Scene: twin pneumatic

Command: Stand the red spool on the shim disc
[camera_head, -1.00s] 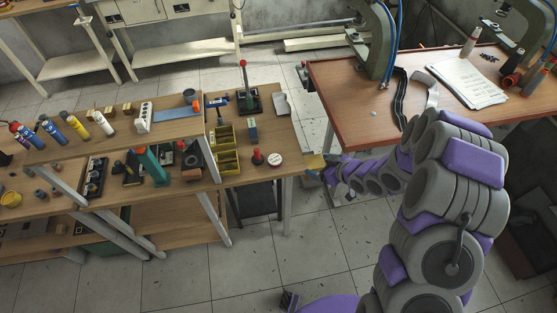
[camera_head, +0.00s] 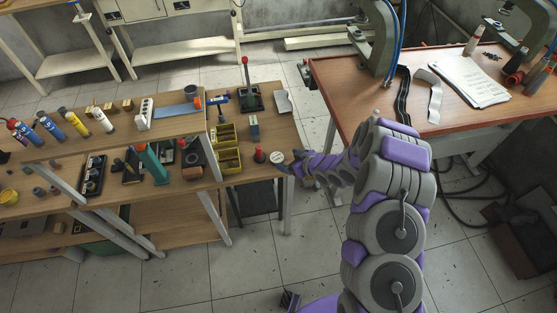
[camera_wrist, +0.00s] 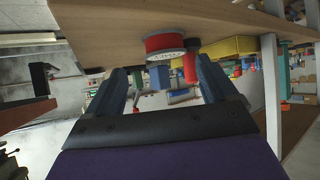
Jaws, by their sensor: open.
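The red spool (camera_head: 276,157), red between pale flanges, stands upright near the front right corner of the left bench. The wrist view is upside down; there the spool (camera_wrist: 165,44) hangs from the bench top, ahead of my gripper (camera_wrist: 160,78). The two fingers are apart with nothing between them, and the spool lies beyond their tips, roughly centred. In the head view my gripper (camera_head: 288,168) is just right of the spool by the bench edge. I cannot pick out the shim disc now; my arm covers part of the right table's front left area.
A red-topped knob (camera_head: 259,155) stands close left of the spool. The right table (camera_head: 345,80) carries presses, straps and paper (camera_head: 468,82).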

